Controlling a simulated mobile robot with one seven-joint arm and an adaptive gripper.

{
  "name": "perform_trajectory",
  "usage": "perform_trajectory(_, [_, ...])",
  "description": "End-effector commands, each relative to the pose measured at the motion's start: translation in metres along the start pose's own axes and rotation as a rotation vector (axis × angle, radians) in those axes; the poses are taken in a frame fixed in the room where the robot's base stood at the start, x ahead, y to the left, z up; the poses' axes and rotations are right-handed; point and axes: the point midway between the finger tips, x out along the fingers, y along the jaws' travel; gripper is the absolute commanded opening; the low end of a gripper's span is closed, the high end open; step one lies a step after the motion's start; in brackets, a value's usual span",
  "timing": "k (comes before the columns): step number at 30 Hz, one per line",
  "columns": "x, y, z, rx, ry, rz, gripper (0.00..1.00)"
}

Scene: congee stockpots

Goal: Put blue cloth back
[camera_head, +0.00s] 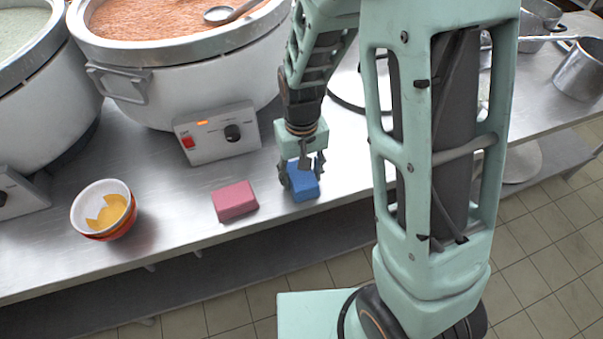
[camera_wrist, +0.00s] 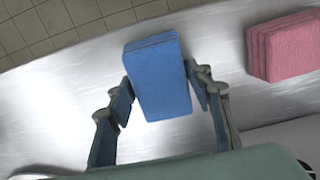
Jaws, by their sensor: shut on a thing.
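The blue cloth (camera_head: 303,184) is a folded block at the front of the steel counter, to the right of the pink cloth (camera_head: 235,201). My gripper (camera_head: 302,180) reaches down over it from above, with a finger on each side. In the wrist view the blue cloth (camera_wrist: 158,78) sits between my gripper's fingertips (camera_wrist: 160,88), which are shut on its sides. I cannot tell whether the cloth rests on the counter or is slightly raised. The pink cloth (camera_wrist: 285,46) lies apart from it in the wrist view.
The steel counter (camera_head: 165,245) has its front edge close to the cloths. A stack of bowls (camera_head: 104,209) stands left. A large cooker (camera_head: 180,75) with a control box (camera_head: 217,133) is behind. Metal pots (camera_head: 580,70) stand far right.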

Motion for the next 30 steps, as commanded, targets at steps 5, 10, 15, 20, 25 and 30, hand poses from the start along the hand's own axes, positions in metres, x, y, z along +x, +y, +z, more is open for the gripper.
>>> perform_trajectory(5, [0.003, 0.000, 0.000, 0.000, 0.000, 0.000, 0.56])
perform_trajectory(10, [0.003, 0.000, 0.000, 0.000, 0.000, 0.000, 0.64])
perform_trajectory(15, [0.002, 0.000, 0.000, 0.000, 0.000, 0.000, 0.64])
perform_trajectory(20, [-0.007, 0.000, -0.001, 0.000, 0.002, 0.000, 0.64])
perform_trajectory(25, [-0.038, 0.000, -0.002, 0.001, 0.006, -0.001, 0.64])
perform_trajectory(30, [-0.076, 0.000, -0.002, 0.000, 0.006, 0.000, 0.64])
